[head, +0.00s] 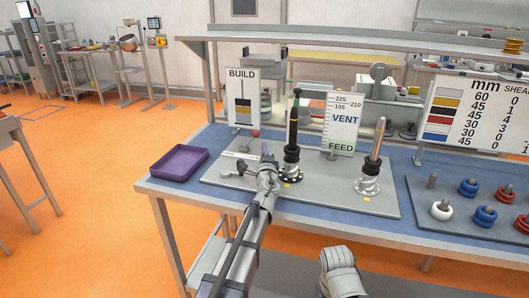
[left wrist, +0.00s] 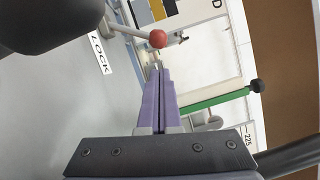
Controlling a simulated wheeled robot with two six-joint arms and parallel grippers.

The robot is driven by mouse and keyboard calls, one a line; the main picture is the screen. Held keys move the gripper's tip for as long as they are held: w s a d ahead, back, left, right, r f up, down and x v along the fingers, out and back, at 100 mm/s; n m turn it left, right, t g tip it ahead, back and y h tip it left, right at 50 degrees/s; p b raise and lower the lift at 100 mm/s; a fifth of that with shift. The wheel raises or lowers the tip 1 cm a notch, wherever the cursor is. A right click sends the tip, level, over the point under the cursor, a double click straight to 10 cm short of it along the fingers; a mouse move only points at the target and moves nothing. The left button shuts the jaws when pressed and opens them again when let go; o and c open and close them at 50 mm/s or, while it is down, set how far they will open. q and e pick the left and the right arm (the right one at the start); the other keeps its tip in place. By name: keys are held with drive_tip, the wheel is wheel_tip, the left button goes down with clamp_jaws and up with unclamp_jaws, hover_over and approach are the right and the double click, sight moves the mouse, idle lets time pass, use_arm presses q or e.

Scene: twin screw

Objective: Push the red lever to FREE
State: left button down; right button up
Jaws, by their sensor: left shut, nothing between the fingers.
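The red lever shows as a red ball knob (left wrist: 157,38) on a thin grey rod in the left wrist view. In the head view the red knob (head: 256,133) is a small spot just beyond my left gripper (head: 265,152). My left gripper's purple fingers (left wrist: 157,70) are shut and empty, with their tips close to the knob; I cannot tell whether they touch. A white LOCK label (left wrist: 100,54) lies on the grey plate beside the rod. The FREE marking cannot be read in either view.
A BUILD sign (head: 240,88) and a VENT/FEED scale (head: 342,115) stand behind. A purple tray (head: 178,151) sits left; ringed pegs (head: 441,210) are at right.

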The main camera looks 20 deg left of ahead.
sight(250, 140)
use_arm(q)
drive_tip(key=x, duration=0.7)
drive_tip(key=shift+s, duration=0.1)
drive_tip(key=shift+a+r+n+p, duration=0.25)
drive_tip(key=shift+r+n+p, duration=0.15)
drive_tip(key=shift+p, duration=0.4)
